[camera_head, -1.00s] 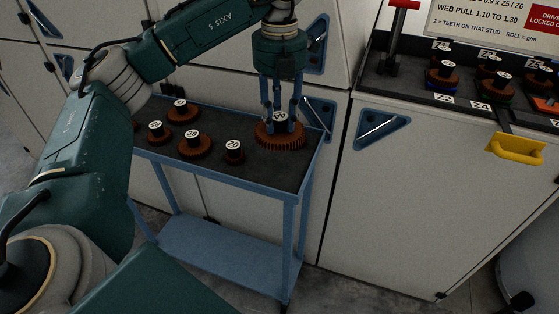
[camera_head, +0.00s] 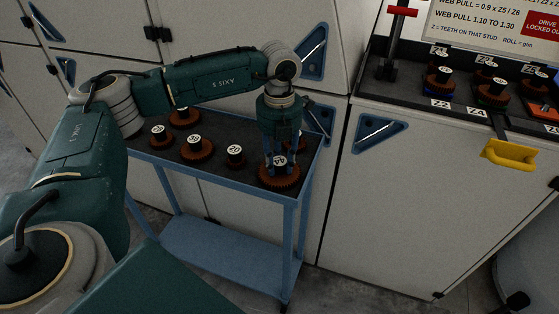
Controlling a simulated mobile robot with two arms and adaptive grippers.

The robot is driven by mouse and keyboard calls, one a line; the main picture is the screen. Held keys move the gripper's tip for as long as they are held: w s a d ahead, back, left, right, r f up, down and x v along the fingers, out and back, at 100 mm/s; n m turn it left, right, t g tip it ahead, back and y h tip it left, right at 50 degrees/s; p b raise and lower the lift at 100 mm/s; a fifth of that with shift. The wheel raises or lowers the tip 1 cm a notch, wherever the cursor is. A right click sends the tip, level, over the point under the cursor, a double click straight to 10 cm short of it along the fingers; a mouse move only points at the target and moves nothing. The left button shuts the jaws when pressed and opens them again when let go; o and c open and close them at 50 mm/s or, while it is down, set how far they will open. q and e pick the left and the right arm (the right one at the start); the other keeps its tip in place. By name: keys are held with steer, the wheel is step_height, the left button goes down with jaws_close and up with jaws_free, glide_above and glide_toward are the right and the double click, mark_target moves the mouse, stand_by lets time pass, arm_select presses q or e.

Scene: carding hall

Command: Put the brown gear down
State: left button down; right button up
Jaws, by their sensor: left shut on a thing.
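A large brown gear (camera_head: 280,179) with a dark hub and a white number label is at the front right of the blue cart (camera_head: 214,173). My left gripper (camera_head: 280,158) points down from above, its fingers shut around the gear's hub. The gear is over the dark cart top, close to the front right edge; I cannot tell whether it touches the top. My right gripper is not in view.
Several smaller brown gears stand on the cart to the left, the nearest being a small one (camera_head: 235,155) and a wider one (camera_head: 197,148). A gear rack with a yellow handle (camera_head: 508,154) is at the right. Pale cabinets stand behind the cart.

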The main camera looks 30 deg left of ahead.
mark_target(280, 161)
arm_select(q)
steer(key=shift+f, duration=0.2)
steer(key=c, duration=1.3)
jaws_free()
steer(key=shift+r, duration=0.2)
step_height(280, 161, up, 12)
steer(key=b, duration=0.3)
